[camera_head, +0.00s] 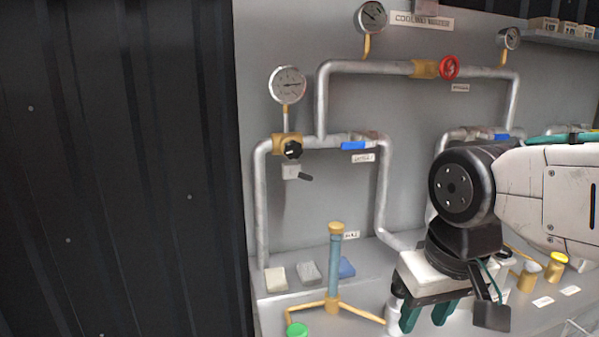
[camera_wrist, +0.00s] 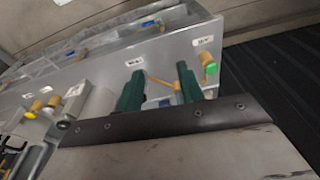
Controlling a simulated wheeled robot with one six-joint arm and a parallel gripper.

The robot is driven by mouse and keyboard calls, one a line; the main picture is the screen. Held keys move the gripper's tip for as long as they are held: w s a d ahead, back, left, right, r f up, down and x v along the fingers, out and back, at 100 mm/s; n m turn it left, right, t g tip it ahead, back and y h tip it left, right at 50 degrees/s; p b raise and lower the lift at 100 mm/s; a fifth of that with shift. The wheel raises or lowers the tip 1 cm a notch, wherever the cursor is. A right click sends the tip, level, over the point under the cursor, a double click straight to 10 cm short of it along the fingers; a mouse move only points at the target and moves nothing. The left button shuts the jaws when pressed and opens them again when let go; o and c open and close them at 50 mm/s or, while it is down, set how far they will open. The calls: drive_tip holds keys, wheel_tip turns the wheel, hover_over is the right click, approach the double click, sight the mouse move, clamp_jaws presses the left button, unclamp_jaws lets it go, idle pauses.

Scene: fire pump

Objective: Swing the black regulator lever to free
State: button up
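A small black lever (camera_head: 305,176) sticks out to the lower right from a pale block (camera_head: 290,172) on the grey panel, in the head view. A black knob (camera_head: 292,150) sits just above it on a brass valve body (camera_head: 280,143); a gauge (camera_head: 287,85) stands over that. My gripper (camera_head: 426,314) points down at the lower right, well below and to the right of the lever. Its green fingers are apart with nothing between them, as the wrist view also shows (camera_wrist: 160,82). The lever is not identifiable in the wrist view.
Blue handles (camera_head: 353,146) and a red handwheel (camera_head: 448,67) sit on the grey pipes. A vertical pipe with brass fittings (camera_head: 335,262) rises from the bench between my gripper and the lever's side. Coloured blocks (camera_head: 309,272) lie on the ledge. Dark wall stands left.

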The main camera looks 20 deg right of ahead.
drive_tip(key=w+m+t, duration=0.4)
drive_tip(key=w+m, duration=0.2)
drive_tip(key=w, duration=1)
drive_tip(key=m+t, duration=1.1)
drive_tip(key=m, duration=0.3)
approach(309, 178)
drive_tip(key=w+f, duration=0.1)
drive_tip(key=w, duration=0.3)
drive_tip(key=shift+w+m+t, duration=0.35)
drive_tip(key=shift+m+t, duration=0.05)
drive_tip(key=shift+m, duration=0.4)
drive_tip(key=w, duration=0.7)
drive_tip(key=shift+w, duration=0.35)
drive_tip(key=shift+c, duration=0.4)
clamp_jaws()
drive_tip(key=shift+r, duration=0.1)
